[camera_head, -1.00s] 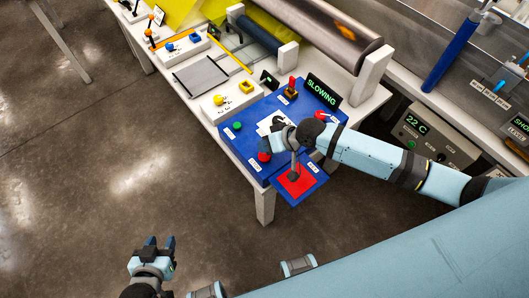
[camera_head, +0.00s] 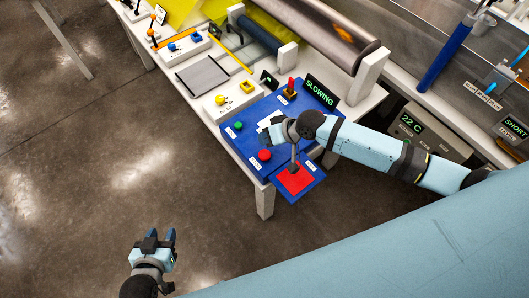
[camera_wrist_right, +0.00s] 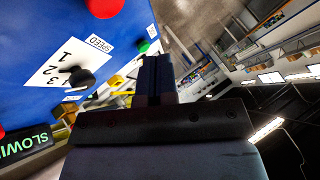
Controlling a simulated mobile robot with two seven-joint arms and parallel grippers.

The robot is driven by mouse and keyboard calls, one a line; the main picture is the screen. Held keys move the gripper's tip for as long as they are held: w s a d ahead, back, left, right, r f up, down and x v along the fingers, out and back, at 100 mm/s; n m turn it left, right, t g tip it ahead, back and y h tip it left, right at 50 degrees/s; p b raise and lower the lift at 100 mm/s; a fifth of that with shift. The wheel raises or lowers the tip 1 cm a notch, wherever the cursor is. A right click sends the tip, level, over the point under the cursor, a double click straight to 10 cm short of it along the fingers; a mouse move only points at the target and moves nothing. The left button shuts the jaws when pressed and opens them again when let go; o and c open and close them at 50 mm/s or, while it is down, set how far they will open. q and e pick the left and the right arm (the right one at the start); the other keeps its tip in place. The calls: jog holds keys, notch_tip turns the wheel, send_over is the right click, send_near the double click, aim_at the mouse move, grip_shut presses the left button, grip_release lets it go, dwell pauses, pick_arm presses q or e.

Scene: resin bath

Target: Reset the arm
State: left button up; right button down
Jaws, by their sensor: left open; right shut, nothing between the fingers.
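My right gripper (camera_head: 268,124) is over the blue control panel (camera_head: 238,146) in the head view. Its fingers (camera_wrist_right: 156,75) are shut and empty in the right wrist view, beside the speed dial card and apart from its black knob (camera_wrist_right: 82,78). The gripper hides part of the card in the head view. A red button (camera_head: 264,155) and a green button (camera_head: 238,126) are uncovered on the panel. My left gripper (camera_head: 158,236) is open and empty above the floor at lower left, away from the bench.
A display (camera_head: 321,92) reads SLOWING beside a red-topped lever (camera_head: 291,86). A red square (camera_head: 294,180) on a blue plate juts from the panel's front. A large roller (camera_head: 325,35) lies behind. The floor (camera_head: 90,190) at left is clear.

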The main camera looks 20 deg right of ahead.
dwell(0.3)
jog(key=shift+s+a+f, duration=0.1)
jog(key=shift+s+a, duration=0.2)
jog(key=s+d+t+h, duration=0.1)
jog(key=s+t, duration=0.1)
jog(key=s, duration=0.3)
jog(key=s+d+f+t+h+p, duration=0.1)
jog(key=s+d, duration=0.1)
jog(key=s, duration=0.4)
jog(key=s+d+t+h, duration=0.1)
jog(key=s+t+h, duration=0.1)
jog(key=s, duration=0.3)
jog(key=shift+s+d+f+n+t+p, duration=0.25)
jog(key=shift+d+f+n+t+p, duration=0.05)
jog(key=shift+d+f+n, duration=0.1)
jog(key=shift+s+d, duration=0.3)
jog(key=shift+d, duration=0.05)
